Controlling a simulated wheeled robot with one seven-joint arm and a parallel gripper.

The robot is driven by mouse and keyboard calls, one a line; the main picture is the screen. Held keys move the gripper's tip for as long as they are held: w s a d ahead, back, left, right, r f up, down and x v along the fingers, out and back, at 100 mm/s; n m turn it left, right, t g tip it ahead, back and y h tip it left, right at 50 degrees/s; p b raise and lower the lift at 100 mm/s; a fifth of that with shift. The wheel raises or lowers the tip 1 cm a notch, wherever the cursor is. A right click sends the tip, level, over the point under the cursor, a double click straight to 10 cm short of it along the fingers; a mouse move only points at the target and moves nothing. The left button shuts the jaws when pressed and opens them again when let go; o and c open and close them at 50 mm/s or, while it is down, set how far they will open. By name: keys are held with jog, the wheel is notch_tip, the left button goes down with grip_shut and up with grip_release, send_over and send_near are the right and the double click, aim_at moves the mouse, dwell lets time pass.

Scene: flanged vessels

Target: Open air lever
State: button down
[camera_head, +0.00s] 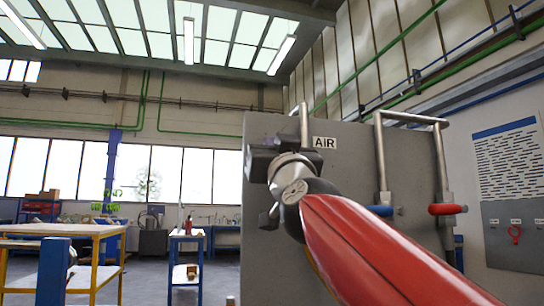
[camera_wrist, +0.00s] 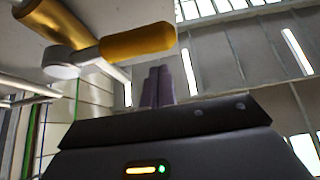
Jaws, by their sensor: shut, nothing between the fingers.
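The AIR label (camera_head: 324,143) is on the grey panel (camera_head: 345,165), beside an upright metal pipe (camera_head: 304,118). A yellow lever (camera_wrist: 138,41) shows in the wrist view, joined by a silver hub (camera_wrist: 62,69) to a yellow fitting (camera_wrist: 57,20). The head view does not show this lever; my arm and wrist cover the area below the label. My gripper's fingers (camera_wrist: 158,86) are together and empty, their tips close to the lever's free end. I cannot tell whether they touch it. In the head view, the dark gripper (camera_head: 262,165) is at the panel's left edge.
Right of the AIR pipe, a bent metal pipe (camera_head: 380,155) carries a blue lever (camera_head: 381,211) and a red lever (camera_head: 447,209). A workbench (camera_head: 65,231) and a small blue table (camera_head: 188,238) stand farther left, with open floor between them.

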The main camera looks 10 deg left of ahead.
jog(key=shift+w+a+f, duration=0.1)
jog(key=shift+w+f, duration=0.1)
jog(key=shift+f, duration=0.75)
jog(key=shift+f+b, duration=0.1)
jog(key=shift+b, duration=0.35)
